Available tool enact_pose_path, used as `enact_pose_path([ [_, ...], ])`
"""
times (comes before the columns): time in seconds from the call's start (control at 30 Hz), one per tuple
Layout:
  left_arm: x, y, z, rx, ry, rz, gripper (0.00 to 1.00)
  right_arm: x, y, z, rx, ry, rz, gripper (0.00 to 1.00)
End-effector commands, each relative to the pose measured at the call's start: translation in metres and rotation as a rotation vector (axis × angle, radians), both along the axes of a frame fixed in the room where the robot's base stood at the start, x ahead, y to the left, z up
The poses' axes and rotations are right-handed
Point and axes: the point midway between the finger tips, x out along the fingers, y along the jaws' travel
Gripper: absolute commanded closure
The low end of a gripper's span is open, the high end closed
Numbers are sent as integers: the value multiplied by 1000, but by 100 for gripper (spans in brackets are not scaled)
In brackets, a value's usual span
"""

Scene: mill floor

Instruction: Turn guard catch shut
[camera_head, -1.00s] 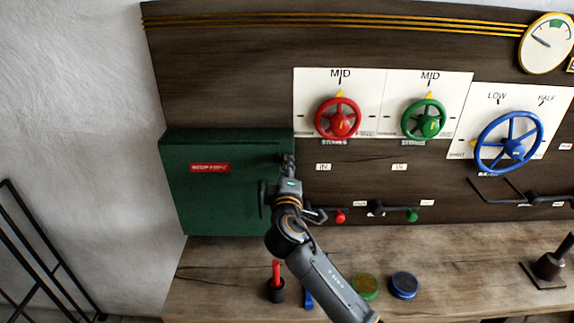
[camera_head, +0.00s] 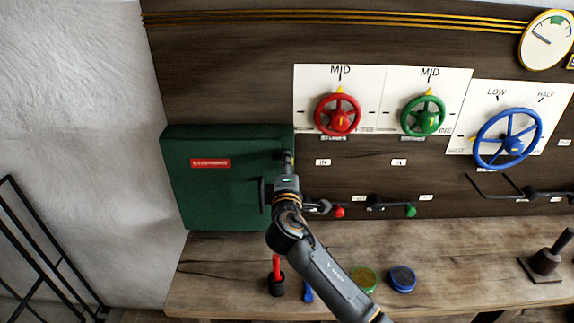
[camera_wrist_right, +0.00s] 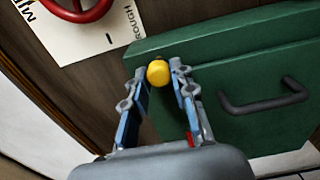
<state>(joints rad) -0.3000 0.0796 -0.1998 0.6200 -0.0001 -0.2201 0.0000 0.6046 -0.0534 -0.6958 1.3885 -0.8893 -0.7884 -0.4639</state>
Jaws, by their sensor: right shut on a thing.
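The green guard box (camera_head: 225,205) is on the left of the dark panel, with its front flat and closed-looking. It fills the right of the wrist view (camera_wrist_right: 255,45). The guard catch, a yellow knob (camera_wrist_right: 158,74), sits at the guard's edge between the blue-padded fingers of my right gripper (camera_wrist_right: 159,68). The gripper is shut on it. In the head view my right gripper (camera_head: 286,158) is at the guard's upper right edge and hides the catch. The guard's dark handle (camera_wrist_right: 263,98) is beside the fingers, apart from them. My left gripper is out of view.
Right of the guard are a red handwheel (camera_head: 338,115), a green handwheel (camera_head: 423,116) and a blue handwheel (camera_head: 508,139). Levers with red (camera_head: 339,212) and green (camera_head: 411,211) knobs are below. A wooden bench (camera_head: 450,245) holds small items; its middle right is clear.

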Motion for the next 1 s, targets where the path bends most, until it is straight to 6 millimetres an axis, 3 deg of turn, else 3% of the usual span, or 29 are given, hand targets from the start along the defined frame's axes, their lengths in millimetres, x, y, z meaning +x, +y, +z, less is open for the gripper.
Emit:
enact_pose_path([
  [0.03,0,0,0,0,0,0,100,0,0,-1,-1,1,1,70],
  [0.13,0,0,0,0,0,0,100,0,0,-1,-1,1,1,52],
  [0.57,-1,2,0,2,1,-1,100,-8,0,-1,1,1,1,52],
  [1.0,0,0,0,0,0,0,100,-88,1,-2,1,2,2,52],
])
